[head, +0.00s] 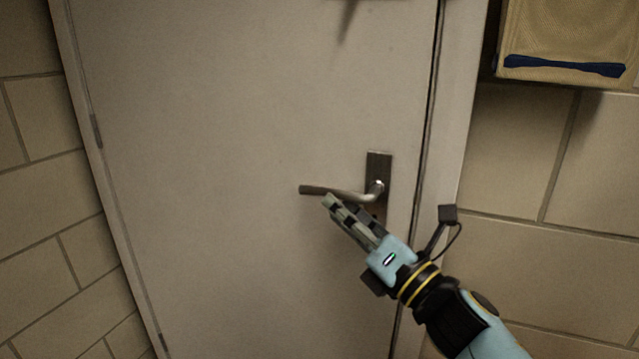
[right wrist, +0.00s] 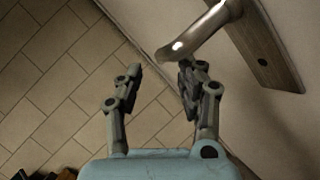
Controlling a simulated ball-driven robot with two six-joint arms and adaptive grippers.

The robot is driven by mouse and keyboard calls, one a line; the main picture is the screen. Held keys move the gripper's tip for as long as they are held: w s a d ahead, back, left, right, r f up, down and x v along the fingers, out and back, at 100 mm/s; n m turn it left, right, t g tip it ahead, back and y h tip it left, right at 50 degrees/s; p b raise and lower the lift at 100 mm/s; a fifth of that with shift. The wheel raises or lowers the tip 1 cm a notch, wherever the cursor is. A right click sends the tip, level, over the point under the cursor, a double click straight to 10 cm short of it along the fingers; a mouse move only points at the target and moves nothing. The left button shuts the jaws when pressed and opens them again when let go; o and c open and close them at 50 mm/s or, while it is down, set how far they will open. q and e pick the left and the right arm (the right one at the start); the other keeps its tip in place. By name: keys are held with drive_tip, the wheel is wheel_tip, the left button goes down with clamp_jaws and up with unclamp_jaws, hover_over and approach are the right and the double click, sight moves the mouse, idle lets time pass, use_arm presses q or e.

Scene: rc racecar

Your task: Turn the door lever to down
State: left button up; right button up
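The door lever (head: 340,192) is a metal handle on a dark backplate (head: 378,163), on the right part of a pale door (head: 220,170). It lies about level, its free end pointing left. My right gripper (head: 331,202) comes from the lower right, its fingertips at or just below the lever's outer part. In the right wrist view the right gripper (right wrist: 161,74) is open and empty between its fingers. The lever (right wrist: 205,32) shows there just beyond the right fingertip; I cannot tell whether they touch. The left gripper is not in view.
The door is closed in its frame (head: 461,110). Tiled walls stand on both sides. A yellowish box with a blue strip (head: 565,66) hangs on the right wall (head: 580,190). The door face left of the lever is clear.

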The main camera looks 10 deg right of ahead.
sight(321, 191)
drive_tip(key=x, duration=0.5)
drive_tip(key=shift+w+a+r+p, duration=0.1)
drive_tip(key=shift+w+p, duration=0.2)
drive_tip(key=shift+w, duration=0.05)
drive_tip(key=shift+c, duration=1)
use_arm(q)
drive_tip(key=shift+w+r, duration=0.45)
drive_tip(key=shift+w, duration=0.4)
use_arm(e)
clamp_jaws()
